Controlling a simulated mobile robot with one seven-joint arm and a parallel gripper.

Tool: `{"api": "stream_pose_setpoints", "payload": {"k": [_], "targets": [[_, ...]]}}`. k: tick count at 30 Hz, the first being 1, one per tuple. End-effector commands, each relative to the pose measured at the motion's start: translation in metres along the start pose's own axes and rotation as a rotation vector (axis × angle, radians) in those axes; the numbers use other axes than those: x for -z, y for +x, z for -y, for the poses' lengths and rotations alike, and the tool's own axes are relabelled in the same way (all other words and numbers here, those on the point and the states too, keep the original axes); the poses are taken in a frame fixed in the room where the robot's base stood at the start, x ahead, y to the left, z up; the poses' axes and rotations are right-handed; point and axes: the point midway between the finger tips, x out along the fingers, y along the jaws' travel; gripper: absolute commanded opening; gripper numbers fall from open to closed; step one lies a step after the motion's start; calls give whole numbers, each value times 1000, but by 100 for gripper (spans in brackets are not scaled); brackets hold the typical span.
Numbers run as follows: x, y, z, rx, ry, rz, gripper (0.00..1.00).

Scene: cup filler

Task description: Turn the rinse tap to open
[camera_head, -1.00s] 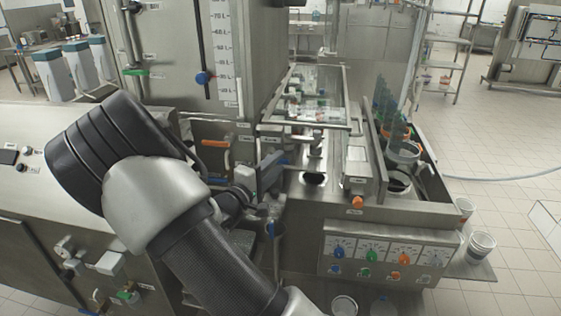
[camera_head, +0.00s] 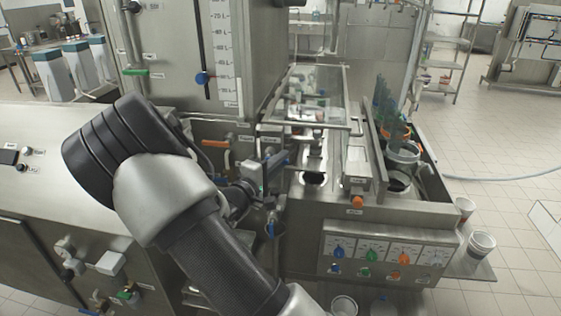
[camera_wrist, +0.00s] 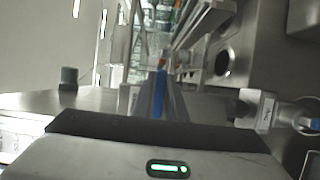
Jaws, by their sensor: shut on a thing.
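A blue tap lever (camera_head: 277,158) is at the middle of the machine in the head view, partly covered by my gripper (camera_head: 265,170). It also shows as a blue strip (camera_wrist: 159,94) in the middle of the wrist view, pointing away from the camera. My gripper is shut on this blue lever; its fingertips are small and partly hidden, so the exact contact is hard to see. I cannot read a label naming it as the rinse tap.
An orange-handled pipe (camera_head: 215,144) is left of my gripper, and another blue-handled tap (camera_head: 271,229) is below it. A round dark opening (camera_head: 313,179) is to the right. A knob panel (camera_head: 385,257) faces front. Several cups stand at the right.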

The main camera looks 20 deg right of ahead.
Motion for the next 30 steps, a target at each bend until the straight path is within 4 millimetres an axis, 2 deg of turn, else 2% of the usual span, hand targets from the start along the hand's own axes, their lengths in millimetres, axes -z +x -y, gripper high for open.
{"api": "stream_pose_setpoints", "payload": {"k": [11,30], "targets": [[0,0,5,72,170,1,0],[9,-4,27,301,726,2,0]]}}
